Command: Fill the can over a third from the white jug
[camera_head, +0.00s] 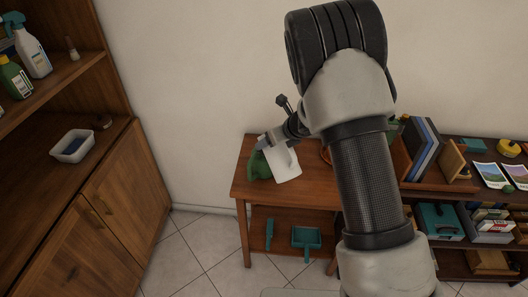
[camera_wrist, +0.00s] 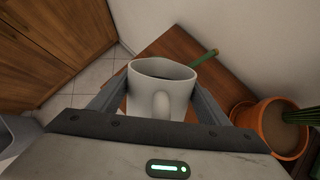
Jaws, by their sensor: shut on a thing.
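The white jug (camera_head: 284,165) is held by its sides in my gripper (camera_head: 268,141), above the small wooden table. In the wrist view the jug (camera_wrist: 150,100) sits between both fingers of my gripper (camera_wrist: 158,88), its handle facing the camera and its dark inside partly showing. I cannot tell the level inside. The green can (camera_head: 258,167) is on the table, just left of and partly hidden behind the jug. In the wrist view only a green spout or handle (camera_wrist: 205,57) sticks out past the jug's rim; the can's opening is hidden.
The table (camera_head: 241,186) has a terracotta plant pot (camera_wrist: 272,133) on the right, mostly behind my arm in the head view. A teal dustpan (camera_head: 306,238) and brush are on its lower shelf. Bookshelves (camera_head: 440,165) stand right, a wooden cabinet (camera_head: 115,200) left.

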